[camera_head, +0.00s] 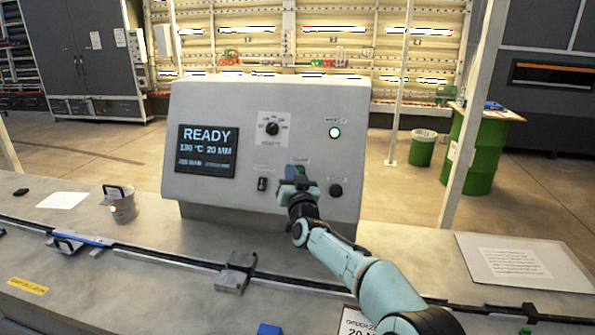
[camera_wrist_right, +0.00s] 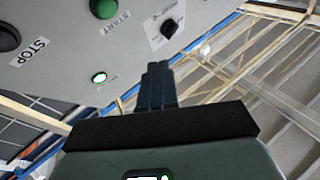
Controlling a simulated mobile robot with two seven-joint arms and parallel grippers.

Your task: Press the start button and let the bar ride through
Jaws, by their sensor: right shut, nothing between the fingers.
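My left gripper is out of view.
A lit green lamp (camera_head: 334,132) is on the panel, and the dark STOP button (camera_wrist_right: 8,38) is left of START in the wrist view. A metal block (camera_head: 237,270) sits on the dark rail (camera_head: 190,262).

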